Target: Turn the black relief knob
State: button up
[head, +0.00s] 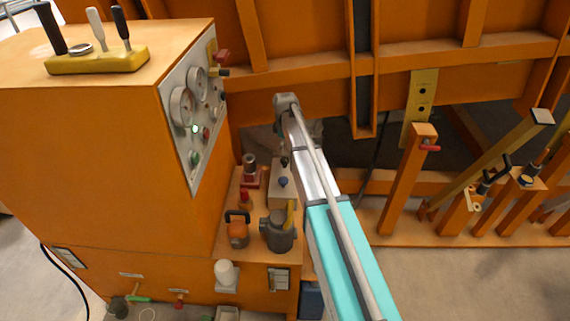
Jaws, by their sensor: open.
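A small black knob (284,162) sits on a pale block (279,196) on the low orange deck, just behind a blue knob (283,181). It looks like the black relief knob, but it is small and its marking cannot be read. My arm reaches in from the lower right, and its grey joint is above and behind the pale block. My arm passes close to the right side of the block in the picture. My gripper does not show, so its place relative to the knob cannot be told.
An orange cabinet (110,150) with a gauge panel (187,128) stands left of the deck. Orange frame beams (405,185) stand to the right.

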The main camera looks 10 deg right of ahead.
aim_at(285, 159)
jog(key=shift+f+b, duration=2.95)
jog(key=shift+f, duration=0.35)
jog(key=c, duration=1.1)
jog(key=shift+c, duration=0.2)
jog(key=shift+m, duration=0.3)
